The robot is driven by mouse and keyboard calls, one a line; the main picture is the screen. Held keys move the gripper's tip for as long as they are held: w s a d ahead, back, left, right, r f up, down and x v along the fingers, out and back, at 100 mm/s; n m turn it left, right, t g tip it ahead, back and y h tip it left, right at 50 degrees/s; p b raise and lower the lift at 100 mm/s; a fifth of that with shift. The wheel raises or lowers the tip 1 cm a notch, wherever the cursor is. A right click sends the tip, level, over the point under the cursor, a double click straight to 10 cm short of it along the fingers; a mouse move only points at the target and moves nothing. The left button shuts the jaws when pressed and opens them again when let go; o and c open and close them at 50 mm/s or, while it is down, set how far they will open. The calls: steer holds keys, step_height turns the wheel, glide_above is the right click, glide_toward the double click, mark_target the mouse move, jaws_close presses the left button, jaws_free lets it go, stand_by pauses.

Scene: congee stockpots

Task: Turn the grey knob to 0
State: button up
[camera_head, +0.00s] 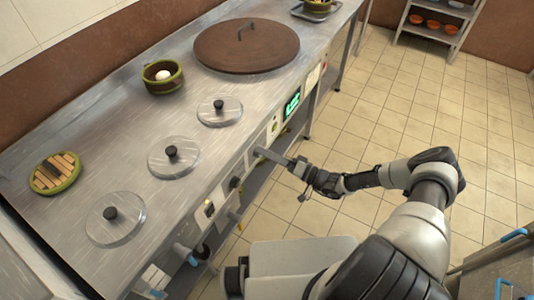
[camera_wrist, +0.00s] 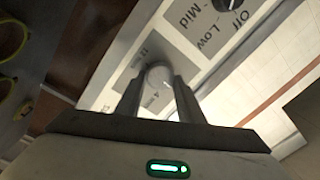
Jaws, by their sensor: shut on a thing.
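The grey knob (camera_wrist: 157,76) is a small round, light-grey dial on the front panel of the steel counter. A grey label plate (camera_wrist: 138,68) with small figures, a 12 and a 4 among them, lies around it. My gripper (camera_wrist: 158,84) is shut on the grey knob, one finger on each side. In the head view my gripper (camera_head: 262,152) reaches the counter's front panel from the right and hides the knob there. I cannot tell which figure the knob points to.
Beside it on the panel is a black selector (camera_wrist: 222,6) marked Off, Low, Mid. A green display (camera_head: 292,103) sits farther along. Round steel lids (camera_head: 220,111) and a large brown lid (camera_head: 246,46) are on the counter.

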steer(key=shift+n, duration=0.4)
steer(key=o, duration=1.1)
steer(key=shift+c, duration=0.2)
steer(key=shift+d, duration=0.1)
steer(key=v, duration=1.7)
steer(key=shift+d+p, duration=0.15)
steer(key=shift+p, duration=0.25)
steer(key=shift+r, duration=0.25)
